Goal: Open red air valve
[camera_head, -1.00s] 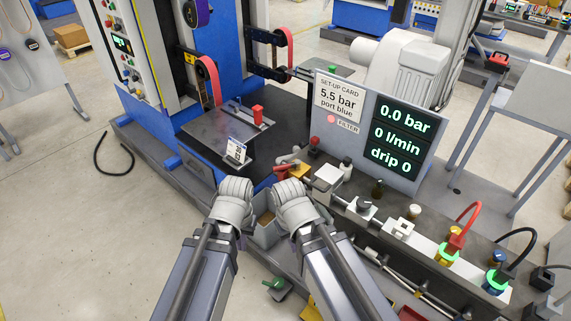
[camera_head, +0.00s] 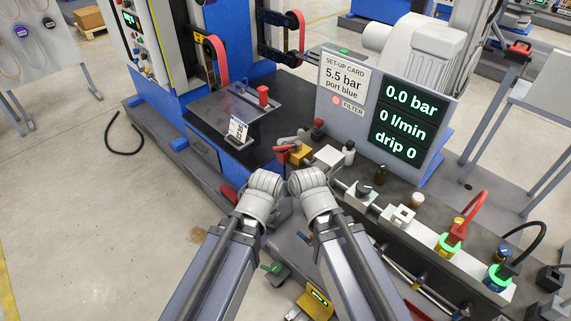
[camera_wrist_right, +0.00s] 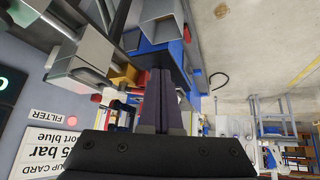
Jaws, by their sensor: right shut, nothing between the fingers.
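The red air valve shows in the head view as a red lever (camera_head: 283,153) on a yellow-orange body (camera_head: 299,154), at the near left end of the grey bench. The yellow body (camera_wrist_right: 125,76) also shows in the right wrist view, left of my fingers.
The display panel (camera_head: 352,117) reads 0.0 bar, 0 l/min and drip 0; its card says 5.5 bar, port blue. A red-capped part (camera_head: 318,127) and a white-bodied bottle (camera_head: 348,152) stand beyond the valve. A dark plate (camera_head: 236,112) with a small red block lies left.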

